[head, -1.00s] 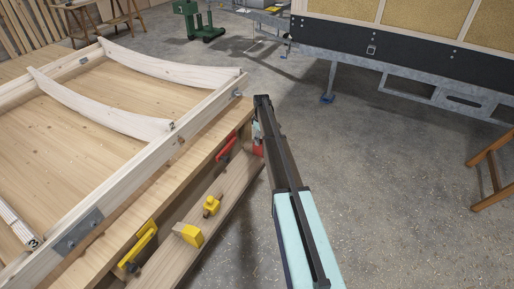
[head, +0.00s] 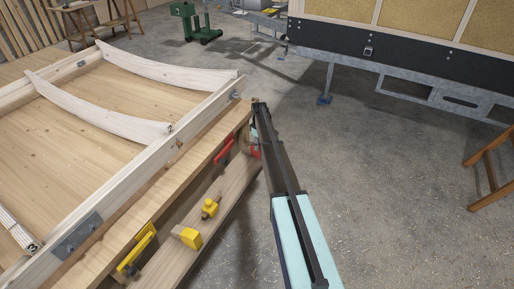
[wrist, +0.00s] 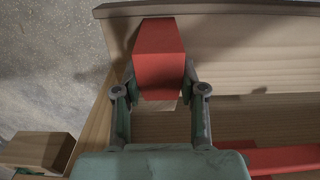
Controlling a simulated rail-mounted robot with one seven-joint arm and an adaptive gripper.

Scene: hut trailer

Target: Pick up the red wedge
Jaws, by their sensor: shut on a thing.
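The red wedge (wrist: 160,52) is a blocky red piece at the upper middle of the wrist view. My gripper (wrist: 160,88) is shut on it, with one finger on each side of its lower part. In the wrist view it is over a wooden shelf; I cannot tell whether it touches the wood. In the head view only a small red part of the wedge (head: 256,153) shows beside my gripper, at the far end of the bench's lower shelf. My arm hides most of the gripper there.
A wooden frame (head: 150,150) lies on top. The floor (head: 400,220) to the right is open.

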